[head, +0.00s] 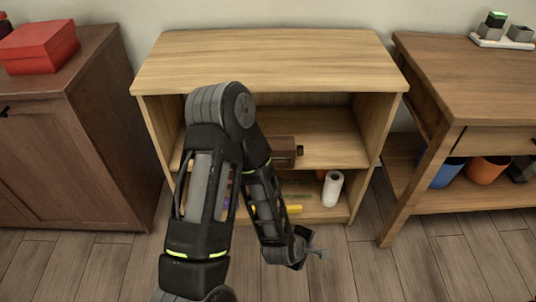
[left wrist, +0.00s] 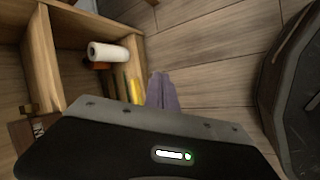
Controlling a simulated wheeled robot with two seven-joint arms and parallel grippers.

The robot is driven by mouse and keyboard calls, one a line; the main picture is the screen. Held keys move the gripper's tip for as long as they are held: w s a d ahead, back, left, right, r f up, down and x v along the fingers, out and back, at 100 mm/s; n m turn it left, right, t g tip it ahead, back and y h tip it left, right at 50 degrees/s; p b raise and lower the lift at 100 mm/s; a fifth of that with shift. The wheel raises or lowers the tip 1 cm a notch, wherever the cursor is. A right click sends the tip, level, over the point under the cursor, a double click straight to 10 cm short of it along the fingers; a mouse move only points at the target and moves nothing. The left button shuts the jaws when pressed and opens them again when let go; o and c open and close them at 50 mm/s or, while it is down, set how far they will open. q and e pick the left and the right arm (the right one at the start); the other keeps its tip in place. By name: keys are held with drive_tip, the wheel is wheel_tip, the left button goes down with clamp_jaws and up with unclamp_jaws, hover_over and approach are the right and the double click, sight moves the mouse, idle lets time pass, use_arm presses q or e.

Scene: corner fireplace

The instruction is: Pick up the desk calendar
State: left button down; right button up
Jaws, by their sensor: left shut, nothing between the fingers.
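I cannot make out a desk calendar for certain in either view. My left arm covers the left and middle of the open wooden shelf unit (head: 270,62), and part of its contents is hidden. My left gripper (head: 322,253) is shut and empty, low in front of the unit, over the floor. Its closed fingers (left wrist: 161,78) show in the left wrist view, apart from the shelf items. My right gripper is not in view.
The lower shelf holds a white paper roll (head: 332,188) and a yellow item (head: 293,209). A brown object (head: 282,152) sits on the middle shelf. A dark cabinet (head: 80,150) stands left, a wooden desk (head: 450,85) right. Floor (head: 350,265) in front is clear.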

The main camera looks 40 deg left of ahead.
use_arm(q)
drive_tip(key=s+d+f+m+g+h, duration=0.1)
drive_tip(key=s+d+f+m+g, duration=0.1)
drive_tip(key=s+d+m, duration=0.3)
drive_tip(key=s+d+f+m+g+h, duration=0.2)
drive_tip(key=s+m, duration=0.6)
drive_tip(key=m, duration=0.4)
drive_tip(key=d+f+g, duration=0.1)
drive_tip(key=d+g, duration=0.1)
drive_tip(key=shift+s+d+f+m, duration=0.3)
drive_tip(key=shift+d+f+m, duration=0.05)
drive_tip(key=shift+m, duration=0.05)
